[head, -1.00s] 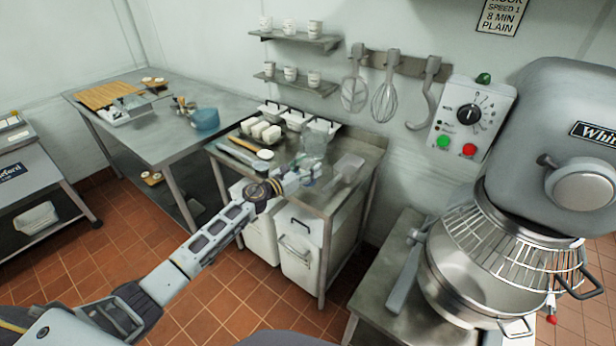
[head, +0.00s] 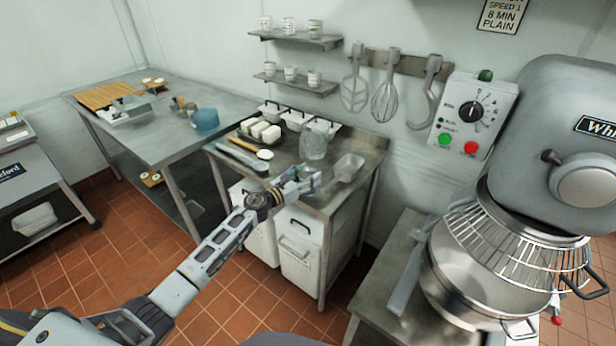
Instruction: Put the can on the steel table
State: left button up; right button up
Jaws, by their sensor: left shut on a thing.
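My left gripper (head: 304,184) is in front of and over the near part of the small steel table (head: 288,184) in the middle. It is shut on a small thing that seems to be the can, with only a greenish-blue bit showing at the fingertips. The gripper hides most of it, and I cannot tell whether it touches the tabletop. My right gripper is out of view.
A long steel table (head: 235,106) is at left, a big mixer (head: 560,150) at right. White bins (head: 300,262) sit underneath.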

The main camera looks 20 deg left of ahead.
aim_at(301, 180)
pick_arm(q)
jog(key=o, duration=1.2)
jog(key=shift+r, duration=0.15)
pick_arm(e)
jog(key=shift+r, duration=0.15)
pick_arm(q)
jog(key=shift+s+a, duration=0.15)
jog(key=shift+s, duration=0.05)
jog(key=shift+v, duration=2.15)
jog(key=shift+b+v, duration=0.35)
jog(key=shift+v, duration=1.1)
jog(key=shift+b+v, duration=0.35)
jog(key=shift+v, duration=1.8)
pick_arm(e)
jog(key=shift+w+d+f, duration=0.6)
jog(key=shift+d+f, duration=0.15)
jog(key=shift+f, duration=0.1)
